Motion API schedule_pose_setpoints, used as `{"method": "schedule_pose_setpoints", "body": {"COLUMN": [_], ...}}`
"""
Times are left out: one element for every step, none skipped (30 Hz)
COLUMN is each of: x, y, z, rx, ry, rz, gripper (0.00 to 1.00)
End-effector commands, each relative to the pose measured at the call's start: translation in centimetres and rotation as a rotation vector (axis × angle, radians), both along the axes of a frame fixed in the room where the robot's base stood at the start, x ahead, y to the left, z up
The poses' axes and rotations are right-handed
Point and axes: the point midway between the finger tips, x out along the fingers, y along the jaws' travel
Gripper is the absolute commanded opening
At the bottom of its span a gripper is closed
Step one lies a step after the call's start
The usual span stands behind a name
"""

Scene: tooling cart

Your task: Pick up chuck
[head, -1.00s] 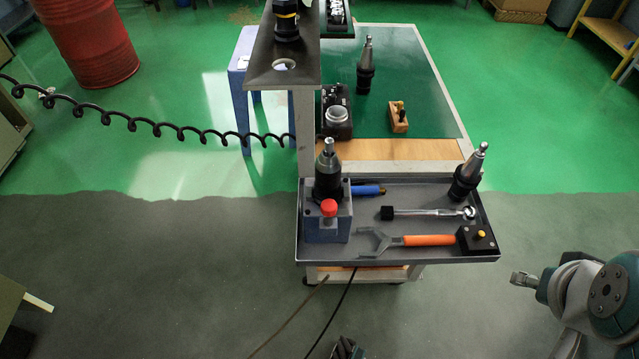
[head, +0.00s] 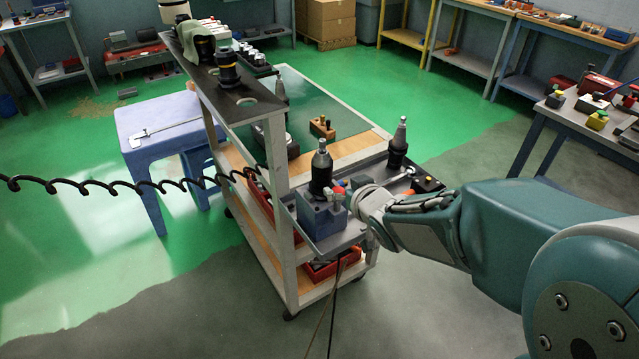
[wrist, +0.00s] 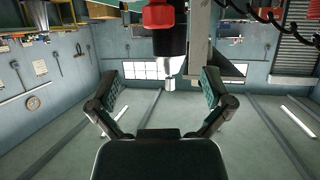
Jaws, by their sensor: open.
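A black chuck (head: 321,166) with a grey metal tip stands upright in a grey-blue block (head: 320,214) at the tray's near left corner. The block's red knob (wrist: 158,16) shows at the top of the wrist view, in front of the black chuck body (wrist: 170,42). My gripper (wrist: 165,98) is open and empty; its fingers appear on both sides of the chuck's tip, apart from it. In the head view my wrist reaches in from the right, close to the block, and hides part of the tray. A second dark chuck (head: 398,143) stands at the tray's far right.
The tray (head: 330,243) sits on a wheeled cart with a raised dark shelf (head: 205,75) at left. A wooden block (head: 322,127) lies on the green mat (head: 345,119). A coiled black cable (head: 110,186) hangs at left.

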Motion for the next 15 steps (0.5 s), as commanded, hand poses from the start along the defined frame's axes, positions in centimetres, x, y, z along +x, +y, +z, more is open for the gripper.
{"method": "schedule_pose_setpoints", "body": {"x": [0.2,0.3,0.6,0.8,1.1,1.5,1.9,2.3,2.8,3.2,3.6,4.0,4.2,4.5,4.7], "y": [0.4,0.6,0.8,1.0,1.2,1.5,1.7,1.9,2.2,2.5,2.7,3.0,3.1,3.2,3.3], "z": [-0.2,-0.3,-0.4,-0.5,-0.6,-0.9,-1.0,-1.3,-1.5,-1.7,-1.8,-2.0,-2.2,-2.3,-2.3], "rx": [0.008,0.011,0.014,0.015,0.015,0.014,0.014,0.012,0.011,0.01,0.009,0.007,0.008,0.008,0.008], "ry": [-0.006,-0.009,-0.011,-0.012,-0.013,-0.013,-0.013,-0.012,-0.013,-0.012,-0.012,-0.013,-0.012,-0.013,-0.014], "rz": [0.014,0.019,0.023,0.023,0.025,0.025,0.025,0.025,0.024,0.023,0.024,0.024,0.024,0.024,0.023], "gripper": [1.0,1.0,1.0,1.0,1.0,1.0,1.0,1.0,1.0,1.0,1.0,1.0,1.0,1.0,1.0]}}
